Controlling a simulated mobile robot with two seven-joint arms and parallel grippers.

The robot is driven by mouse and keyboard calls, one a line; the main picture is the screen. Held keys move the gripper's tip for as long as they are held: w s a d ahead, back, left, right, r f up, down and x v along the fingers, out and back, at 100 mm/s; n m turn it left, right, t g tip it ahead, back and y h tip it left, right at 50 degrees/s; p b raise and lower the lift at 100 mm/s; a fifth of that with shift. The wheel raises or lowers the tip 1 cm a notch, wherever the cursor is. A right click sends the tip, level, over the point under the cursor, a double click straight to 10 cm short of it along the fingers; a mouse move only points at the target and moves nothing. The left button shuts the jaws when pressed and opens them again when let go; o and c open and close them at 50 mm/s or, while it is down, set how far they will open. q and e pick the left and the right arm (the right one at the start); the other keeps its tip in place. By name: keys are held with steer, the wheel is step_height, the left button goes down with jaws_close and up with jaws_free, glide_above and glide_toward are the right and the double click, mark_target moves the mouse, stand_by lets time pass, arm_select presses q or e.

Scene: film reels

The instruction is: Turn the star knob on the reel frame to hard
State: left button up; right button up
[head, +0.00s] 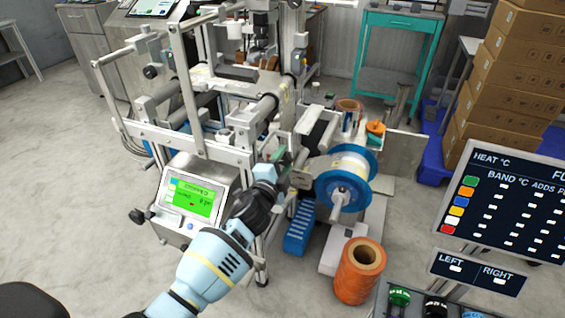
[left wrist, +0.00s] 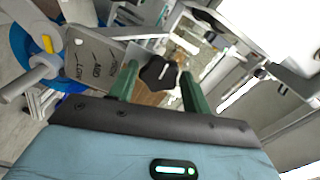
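The black star knob (left wrist: 158,72) shows in the left wrist view, between the two green fingers of my left gripper (left wrist: 160,80). The fingers are apart on either side of the knob, with narrow gaps; I see no clear contact. A metal plate with marks and lettering (left wrist: 92,62) is beside the knob; its words are too small and tilted to read surely. In the head view my left gripper (head: 280,162) is at the reel frame (head: 262,108), left of the blue-flanged reel (head: 352,165), and hides the knob. My right gripper is not in view.
A green-screened control box (head: 192,203) is left of my left arm. An orange spool (head: 360,272) stands in front of the reel. A dark display panel (head: 510,205) is at the right. Stacked cartons (head: 515,75) are behind. Open floor lies at the left.

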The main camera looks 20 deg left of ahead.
arm_select(q)
steer(key=shift+o, duration=1.2)
steer(key=shift+s, duration=0.15)
steer(key=s+p, duration=0.1)
steer(key=s, duration=0.6)
steer(key=shift+s+a, duration=0.15)
steer(key=shift+s, duration=0.15)
